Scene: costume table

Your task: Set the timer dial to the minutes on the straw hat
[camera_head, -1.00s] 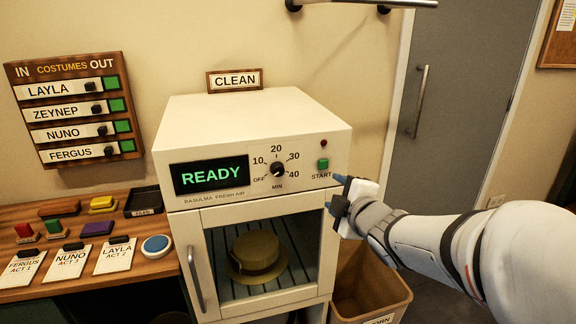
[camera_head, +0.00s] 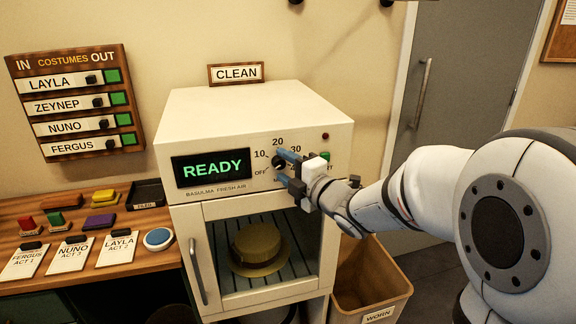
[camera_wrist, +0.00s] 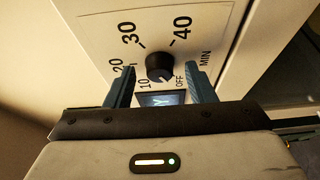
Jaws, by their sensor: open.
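The timer dial (camera_head: 279,163) is a black knob on the cabinet's white front panel, marked OFF, 10, 20, 30, 40 and MIN. It also shows in the wrist view (camera_wrist: 159,67), where a small pale mark on it seems to face OFF. My gripper (camera_head: 281,166) is open at the dial, one blue finger above and one below. In the wrist view the fingers (camera_wrist: 162,87) stand either side of the dial, with gaps; contact is not visible. The straw hat (camera_head: 257,248) lies inside the cabinet behind the door; I see no minutes on it.
The display (camera_head: 211,168) reads READY. A WORN bin (camera_head: 372,290) stands at lower right. Name cards (camera_head: 118,247), stamps and a blue round pad (camera_head: 158,239) lie on the left table.

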